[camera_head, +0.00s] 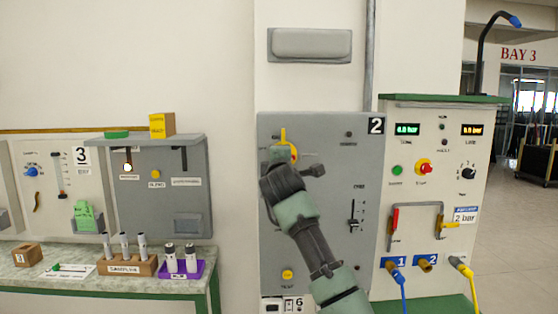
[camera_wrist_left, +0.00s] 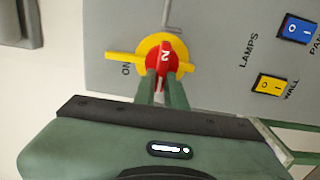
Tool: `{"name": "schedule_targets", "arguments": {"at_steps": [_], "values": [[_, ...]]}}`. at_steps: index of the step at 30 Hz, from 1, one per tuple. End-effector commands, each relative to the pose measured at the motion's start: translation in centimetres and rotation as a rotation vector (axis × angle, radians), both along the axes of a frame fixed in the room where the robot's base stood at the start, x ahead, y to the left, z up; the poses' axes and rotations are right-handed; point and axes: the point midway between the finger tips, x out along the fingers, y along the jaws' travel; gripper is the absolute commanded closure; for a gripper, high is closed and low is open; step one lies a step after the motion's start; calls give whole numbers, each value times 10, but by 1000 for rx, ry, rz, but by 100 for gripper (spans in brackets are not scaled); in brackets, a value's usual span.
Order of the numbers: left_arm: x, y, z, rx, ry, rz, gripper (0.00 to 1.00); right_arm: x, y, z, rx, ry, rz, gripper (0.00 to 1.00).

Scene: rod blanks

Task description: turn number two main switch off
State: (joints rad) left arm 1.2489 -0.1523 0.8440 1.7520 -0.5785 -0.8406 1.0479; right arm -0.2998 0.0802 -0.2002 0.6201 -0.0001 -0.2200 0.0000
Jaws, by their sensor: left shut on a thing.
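The number two panel (camera_head: 340,230) is a grey upright board with a black "2" plate at its top right. Its main switch shows in the left wrist view as a red knob (camera_wrist_left: 161,56) marked "2" on a yellow disc (camera_wrist_left: 149,42). A yellow pointer (camera_wrist_left: 121,57) sticks out toward the word "ON"; in the head view the yellow part (camera_head: 283,135) stands upright. My left gripper (camera_wrist_left: 161,84) is shut on the red knob, one green finger on each side. In the head view my gripper (camera_head: 286,163) hides most of the switch. My right gripper is not in view.
In the wrist view, a blue rocker (camera_wrist_left: 297,28) and a yellow rocker (camera_wrist_left: 271,85) sit beside the switch, with a bent metal rod (camera_wrist_left: 170,20) close to the knob. A gauge cabinet (camera_head: 436,185) stands at right. A bench (camera_head: 130,285) with sample tubes is at left.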

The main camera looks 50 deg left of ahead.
Motion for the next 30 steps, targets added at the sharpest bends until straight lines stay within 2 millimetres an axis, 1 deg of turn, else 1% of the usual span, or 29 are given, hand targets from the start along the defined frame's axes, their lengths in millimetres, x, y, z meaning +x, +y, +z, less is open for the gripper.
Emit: {"name": "schedule_targets", "arguments": {"at_steps": [9, 10, 11, 12, 23, 26, 30], "values": [[0, 0, -2, -7, -1, 0, 100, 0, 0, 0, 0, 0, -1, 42], [0, 0, -2, -7, -1, 0, 86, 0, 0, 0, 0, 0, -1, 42], [0, 0, -2, -7, -1, 0, 77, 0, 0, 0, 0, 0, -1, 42], [0, 0, -2, -6, 0, 0, 66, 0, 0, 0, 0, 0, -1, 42], [-2, -2, -2, -3, -2, 0, 66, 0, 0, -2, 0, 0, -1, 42], [-8, -11, -3, -2, -2, 0, 66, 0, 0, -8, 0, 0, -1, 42], [-24, -29, -4, -4, -5, -1, 66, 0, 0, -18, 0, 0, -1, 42]]}}
